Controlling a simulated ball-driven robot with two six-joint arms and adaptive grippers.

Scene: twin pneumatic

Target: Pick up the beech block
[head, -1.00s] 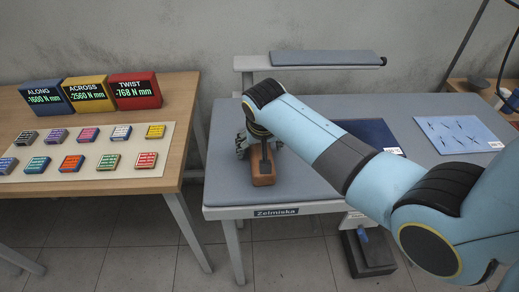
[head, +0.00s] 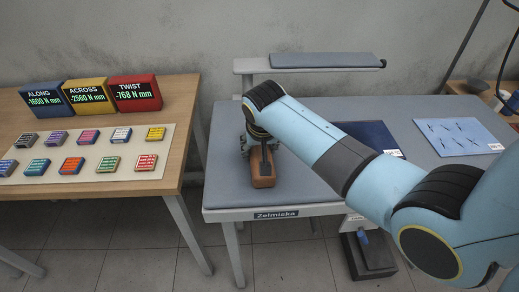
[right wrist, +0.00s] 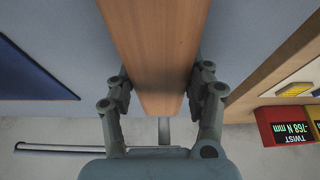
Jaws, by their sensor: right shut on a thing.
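The beech block (head: 263,175) is a reddish-brown wooden piece on the grey-blue padded table near its left front edge. In the right wrist view the beech block (right wrist: 158,45) runs between the fingers as a long wooden bar. My right gripper (head: 256,146) is over the block, and in the right wrist view its fingers (right wrist: 160,88) are shut on the block's two sides. The arm hides part of the gripper in the head view. I cannot tell whether the block touches the table. My left gripper is not in view.
A wooden table (head: 186,100) at left bears several small coloured blocks on a pale sheet (head: 80,150) and three display boxes, blue, yellow and red (head: 135,92). A raised padded shelf (head: 325,61) stands behind. A dark blue mat (head: 365,134) and a light blue sheet (head: 458,135) lie at right.

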